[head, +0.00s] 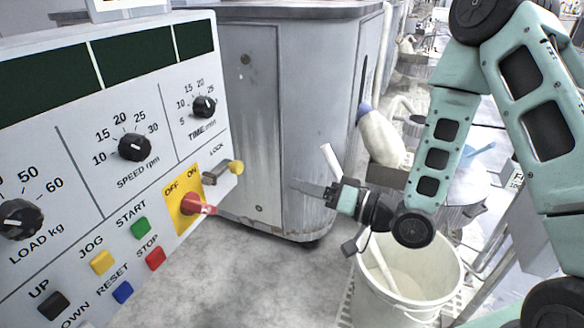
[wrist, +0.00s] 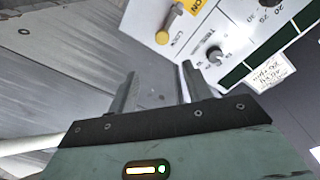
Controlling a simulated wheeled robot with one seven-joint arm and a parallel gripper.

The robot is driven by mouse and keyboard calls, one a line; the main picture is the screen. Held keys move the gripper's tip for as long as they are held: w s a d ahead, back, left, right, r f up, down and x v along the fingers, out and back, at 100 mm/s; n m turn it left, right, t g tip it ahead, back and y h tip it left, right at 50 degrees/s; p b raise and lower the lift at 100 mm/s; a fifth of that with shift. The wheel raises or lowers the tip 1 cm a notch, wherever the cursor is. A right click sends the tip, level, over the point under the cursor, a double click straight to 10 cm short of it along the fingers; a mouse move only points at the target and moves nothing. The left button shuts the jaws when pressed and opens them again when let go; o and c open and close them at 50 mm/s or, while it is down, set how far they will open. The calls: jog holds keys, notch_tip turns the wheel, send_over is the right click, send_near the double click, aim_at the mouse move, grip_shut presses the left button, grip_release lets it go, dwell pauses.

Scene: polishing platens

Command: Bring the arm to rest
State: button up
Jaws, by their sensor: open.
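My arm is teal with dark joints and comes down from the upper right of the head view. My gripper (head: 312,187) is in front of the grey metal cabinet, to the right of the control panel, and points left. In the wrist view my gripper (wrist: 157,82) shows two separated fingers with nothing between them. It is open and empty, apart from the panel. The yellow-tipped lock lever (head: 236,168) is on the panel's right edge, left of my fingertips; it also shows in the wrist view (wrist: 162,37).
The control panel (head: 75,165) with knobs, colored buttons and a red switch handle (head: 195,208) fills the left. A grey cabinet (head: 290,110) stands behind. A white bucket (head: 440,290) is below my wrist. Grey floor (head: 255,285) is clear between panel and bucket.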

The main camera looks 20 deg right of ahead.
jog(key=s+a+f+n+g+h, duration=0.2)
jog(key=s+a+n+g+h, duration=0.25)
jog(key=g+h, duration=0.2)
jog(key=s+d+r+n+g+h+p, duration=0.1)
jog(key=s+r+g+h, duration=0.25)
jog(key=s, duration=0.55)
jog(key=s+d+r+n+g+h, duration=0.25)
jog(key=s+r, duration=0.25)
jog(key=s, duration=0.5)
notch_tip(320, 180, up, 30)
jog(key=m+p, duration=0.1)
jog(key=p, duration=3)
jog(key=shift+w+a+r, duration=0.2)
jog(key=shift+a+r, duration=0.05)
jog(key=shift+a, duration=0.2)
jog(key=shift+t, duration=0.25)
